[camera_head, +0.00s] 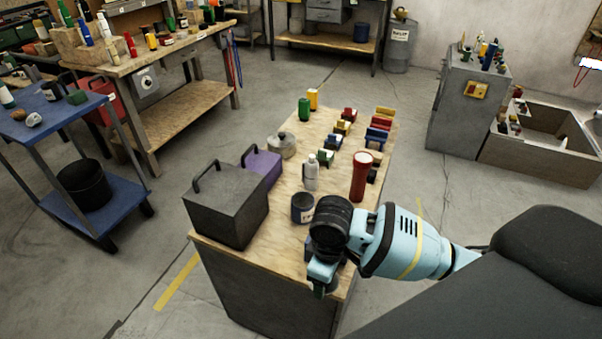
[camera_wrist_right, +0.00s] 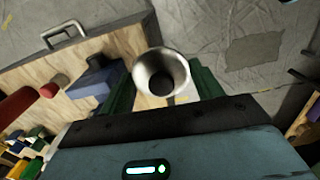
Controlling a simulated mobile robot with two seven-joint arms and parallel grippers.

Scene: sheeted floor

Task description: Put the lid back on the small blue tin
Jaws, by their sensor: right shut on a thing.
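The small dark blue tin (camera_head: 302,213) with a pale label stands upright on the wooden bench top, just left of my right gripper. Its top looks dark; whether a lid sits on it is too small to tell. My right gripper (camera_head: 320,287) points down over the near end of the bench. In the right wrist view its green fingers are shut on a round, hollow, silver-grey piece (camera_wrist_right: 151,60) with a dark inside. I cannot tell whether this piece is the lid. The head view hides it. My left gripper is out of view.
The bench top (camera_head: 284,236) also holds a grey toolbox (camera_head: 232,214), a purple box (camera_head: 264,166), a lidded pot (camera_head: 281,147), a white bottle (camera_head: 311,175) and a red flashlight (camera_head: 360,180). Coloured blocks stand towards the far end.

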